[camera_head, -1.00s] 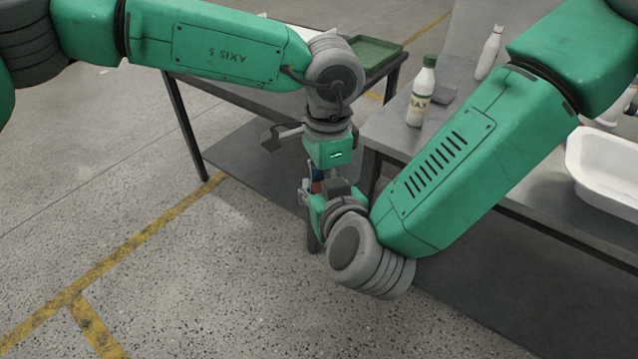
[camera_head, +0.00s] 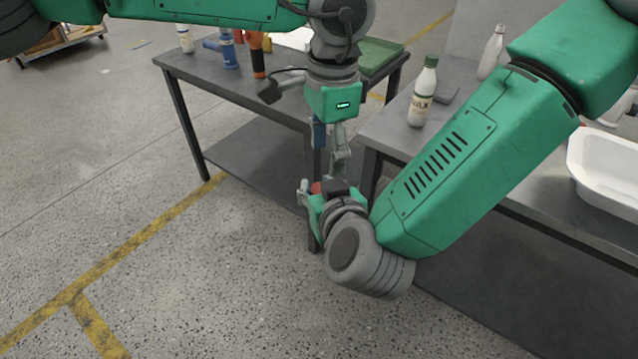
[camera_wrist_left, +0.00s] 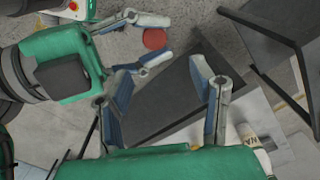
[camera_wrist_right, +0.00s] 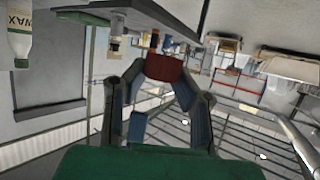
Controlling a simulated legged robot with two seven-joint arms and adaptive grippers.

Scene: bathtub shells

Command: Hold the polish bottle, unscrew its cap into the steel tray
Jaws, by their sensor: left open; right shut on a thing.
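My right gripper (camera_head: 317,190) is low in front of the tables, shut on a dark red round thing (camera_head: 315,187). In the right wrist view this red thing (camera_wrist_right: 165,68) sits between the fingertips. The left wrist view shows its round red face (camera_wrist_left: 154,39). I cannot tell whether it is a cap or the body of the polish bottle. My left gripper (camera_head: 329,150) is just above it, pointing down. Its fingers are spread and empty in the left wrist view (camera_wrist_left: 162,80). I cannot make out a steel tray for certain.
A white WAX bottle (camera_head: 421,95) with a green cap and a paler bottle (camera_head: 490,54) stand on the right table. A white basin (camera_head: 608,165) is at the right. The left table holds a green tray (camera_head: 375,54), a blue item (camera_head: 228,52) and an orange-black one (camera_head: 257,55).

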